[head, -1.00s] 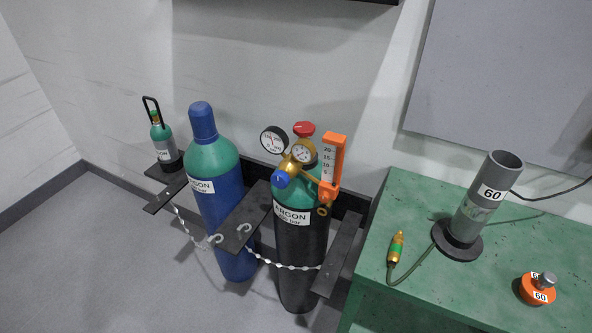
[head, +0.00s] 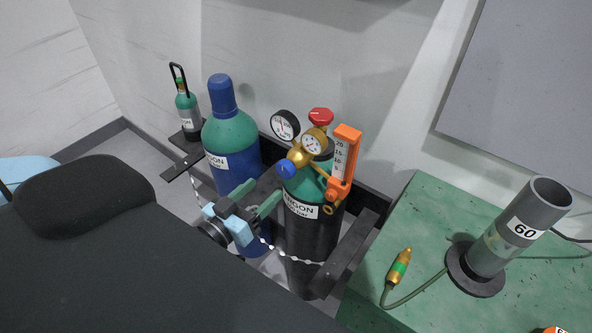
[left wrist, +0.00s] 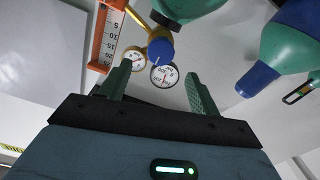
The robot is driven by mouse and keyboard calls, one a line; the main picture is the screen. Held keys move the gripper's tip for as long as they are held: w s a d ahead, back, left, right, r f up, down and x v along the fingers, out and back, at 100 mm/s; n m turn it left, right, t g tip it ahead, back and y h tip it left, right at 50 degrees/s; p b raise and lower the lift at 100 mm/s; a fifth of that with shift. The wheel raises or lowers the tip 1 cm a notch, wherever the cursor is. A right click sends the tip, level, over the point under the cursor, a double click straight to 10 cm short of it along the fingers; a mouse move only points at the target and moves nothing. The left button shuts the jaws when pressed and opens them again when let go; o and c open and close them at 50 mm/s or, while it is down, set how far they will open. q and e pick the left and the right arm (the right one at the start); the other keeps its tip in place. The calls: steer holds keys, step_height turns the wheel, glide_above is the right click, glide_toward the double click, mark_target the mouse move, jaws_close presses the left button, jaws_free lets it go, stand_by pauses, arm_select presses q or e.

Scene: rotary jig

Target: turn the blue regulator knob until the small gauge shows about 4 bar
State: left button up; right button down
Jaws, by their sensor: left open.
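The blue regulator knob (head: 286,169) is on the front of the brass regulator (head: 299,155) on the black-and-green argon cylinder (head: 313,235). It also shows in the left wrist view (left wrist: 161,50). The small gold-rimmed gauge (head: 313,141) is above right of the knob; it also shows in the left wrist view (left wrist: 132,59). Its needle is too small to read surely. My left gripper (head: 265,189) is open and empty, below left of the knob and apart from it. In the left wrist view the knob appears between and beyond the fingers (left wrist: 158,72). My right gripper is out of view.
A larger black-rimmed gauge (head: 285,125), a red cap (head: 321,116) and an orange flowmeter (head: 343,160) crowd the knob. A blue cylinder (head: 236,155) stands left. A chain (head: 291,256) crosses the front. A green bench (head: 428,215) is at right.

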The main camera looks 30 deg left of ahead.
mark_target(283, 172)
arm_select(q)
steer(key=shift+w, duration=0.1)
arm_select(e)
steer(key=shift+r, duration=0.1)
arm_select(q)
steer(key=w+p, duration=0.1)
steer(key=w, duration=0.5)
steer(key=shift+w+d, duration=0.1)
steer(key=shift+d, duration=0.1)
steer(key=shift+w+d, duration=0.1)
steer(key=shift+w, duration=0.55)
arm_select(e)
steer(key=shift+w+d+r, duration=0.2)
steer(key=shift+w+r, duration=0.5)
arm_select(q)
steer(key=shift+c, duration=0.2)
steer(key=c, duration=0.9)
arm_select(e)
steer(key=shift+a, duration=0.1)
